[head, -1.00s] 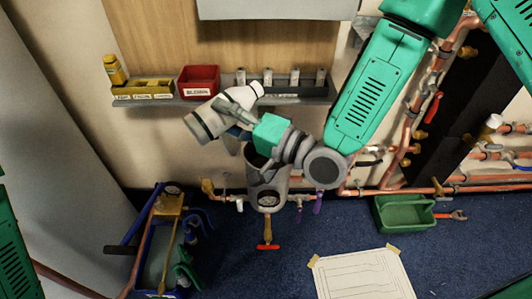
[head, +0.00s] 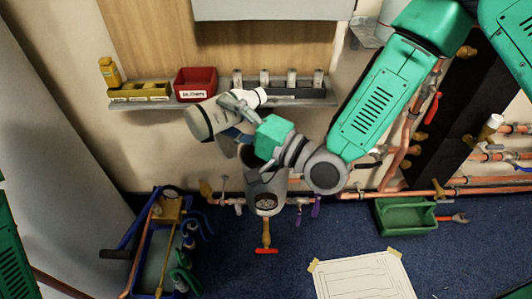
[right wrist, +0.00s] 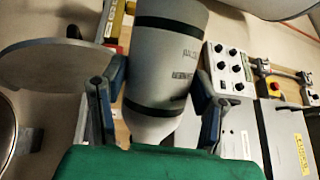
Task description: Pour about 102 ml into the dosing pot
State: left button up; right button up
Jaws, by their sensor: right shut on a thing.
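My right gripper (head: 238,106) is shut around the middle of a pale grey-white bottle (head: 206,120). The bottle lies steeply tilted in the air, with its wide end to the lower left and its narrow white end to the upper right. In the right wrist view the bottle (right wrist: 168,60) shows dark bands and small print between the two fingers (right wrist: 160,95). The dosing pot (head: 267,188) is a grey upright vessel on the copper pipework, below and right of the bottle, partly hidden by my wrist. No liquid stream shows. My left gripper is not in view.
A wall shelf (head: 300,101) behind the bottle carries a red bin (head: 196,83), a yellow bottle (head: 109,72) and several small fittings. A blue tool caddy (head: 160,245) stands at lower left. A green tray (head: 405,217) and a paper sheet (head: 362,275) lie on the floor.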

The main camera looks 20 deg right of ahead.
jog(key=shift+a, duration=0.1)
jog(key=shift+s+a, duration=0.1)
jog(key=shift+a, duration=0.1)
jog(key=shift+s+a, duration=0.1)
jog(key=shift+a, duration=0.2)
jog(key=shift+m, duration=0.3)
jog(key=shift+s+a, duration=0.1)
